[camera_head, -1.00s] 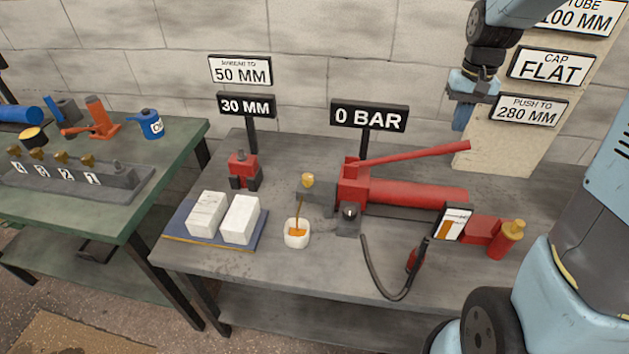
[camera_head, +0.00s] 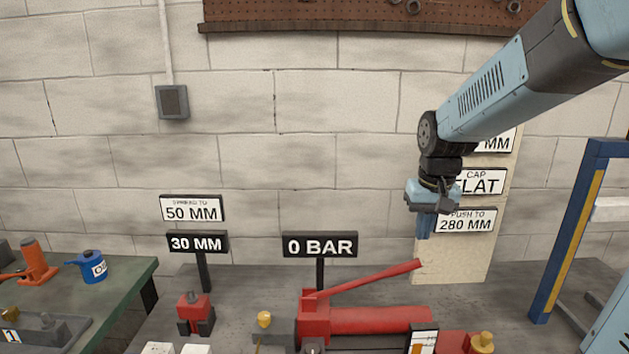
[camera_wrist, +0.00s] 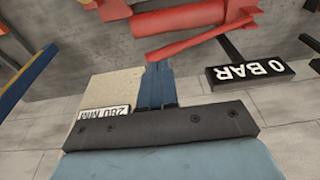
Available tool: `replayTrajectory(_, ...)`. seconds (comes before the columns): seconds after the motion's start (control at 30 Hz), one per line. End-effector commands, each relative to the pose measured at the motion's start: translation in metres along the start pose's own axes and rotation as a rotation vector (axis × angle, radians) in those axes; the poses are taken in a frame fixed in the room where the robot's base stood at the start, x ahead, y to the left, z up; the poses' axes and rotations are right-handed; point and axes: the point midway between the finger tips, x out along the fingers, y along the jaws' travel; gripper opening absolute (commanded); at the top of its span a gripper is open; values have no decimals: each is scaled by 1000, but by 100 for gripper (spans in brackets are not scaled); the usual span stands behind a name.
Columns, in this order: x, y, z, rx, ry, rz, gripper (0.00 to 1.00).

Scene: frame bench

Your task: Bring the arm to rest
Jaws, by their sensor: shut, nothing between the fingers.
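My gripper (camera_head: 424,226) hangs fingers down at the right of the camera_head view, in front of the board with the signs. Its two blue fingers are together with nothing between them. In the wrist view the shut fingers (camera_wrist: 157,84) point toward the red pump. My arm reaches in from the upper right and bends down at the wrist. The gripper is above the bench, apart from the red pump (camera_head: 375,320) and its raised lever (camera_head: 370,279).
A grey bench (camera_head: 250,285) carries the pump, a small red spreader (camera_head: 195,314) and a 0 BAR sign (camera_head: 320,245). A blue frame post (camera_head: 572,235) stands at right. A green bench (camera_head: 125,275) with a blue can (camera_head: 92,267) is at left.

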Motion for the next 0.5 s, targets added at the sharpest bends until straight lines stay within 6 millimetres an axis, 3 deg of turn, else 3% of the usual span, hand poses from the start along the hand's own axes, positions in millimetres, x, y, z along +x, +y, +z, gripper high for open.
replayTrajectory(0.5,-62,5,74,0,172,0,0)
